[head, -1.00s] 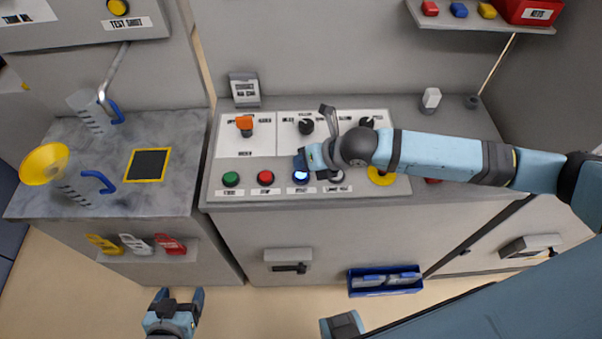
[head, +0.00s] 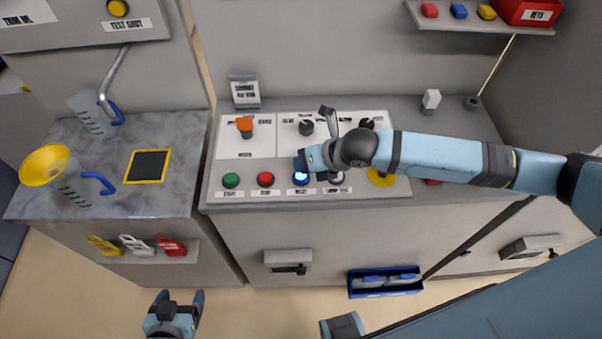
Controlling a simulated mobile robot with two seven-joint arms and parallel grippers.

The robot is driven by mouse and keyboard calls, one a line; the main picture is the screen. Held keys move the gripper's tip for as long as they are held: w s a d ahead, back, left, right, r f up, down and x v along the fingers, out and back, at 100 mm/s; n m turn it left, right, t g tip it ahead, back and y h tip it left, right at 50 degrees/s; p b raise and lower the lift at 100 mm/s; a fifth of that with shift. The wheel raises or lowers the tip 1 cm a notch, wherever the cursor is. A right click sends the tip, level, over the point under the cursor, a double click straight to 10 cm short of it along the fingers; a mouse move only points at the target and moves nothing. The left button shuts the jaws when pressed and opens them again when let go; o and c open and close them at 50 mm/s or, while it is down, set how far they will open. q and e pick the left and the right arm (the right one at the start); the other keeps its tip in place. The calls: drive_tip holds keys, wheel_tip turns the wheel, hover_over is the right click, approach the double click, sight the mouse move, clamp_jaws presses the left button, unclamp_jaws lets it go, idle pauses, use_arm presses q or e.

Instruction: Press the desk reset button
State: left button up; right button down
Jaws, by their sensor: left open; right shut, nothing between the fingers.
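The desk reset button (head: 301,179) is a round blue button with a bright lit cap, above a small label on the sloped desk panel. My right gripper (head: 300,163) is shut and empty. Its fingertips are right at the back edge of the blue button and overlap it in the picture; I cannot tell whether they touch it or press it down. My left gripper (head: 178,298) is open and empty, low in front of the desks, over the floor.
A green button (head: 231,180) and a red button (head: 265,179) sit left of the blue one. An orange switch (head: 244,124) and dark knobs (head: 306,127) stand behind. A yellow funnel (head: 44,165) is on the left bench. A blue bin (head: 386,291) is below.

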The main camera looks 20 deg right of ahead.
drive_tip(key=shift+f, duration=0.15)
idle(0.7)
drive_tip(key=shift+f, duration=0.25)
drive_tip(key=shift+f, duration=0.6)
idle(0.5)
drive_tip(key=shift+r, duration=0.15)
drive_tip(key=shift+r+p, duration=0.8)
wheel_tip(320, 180, up, 5)
drive_tip(key=p, duration=0.5)
drive_tip(key=shift+r, duration=0.1)
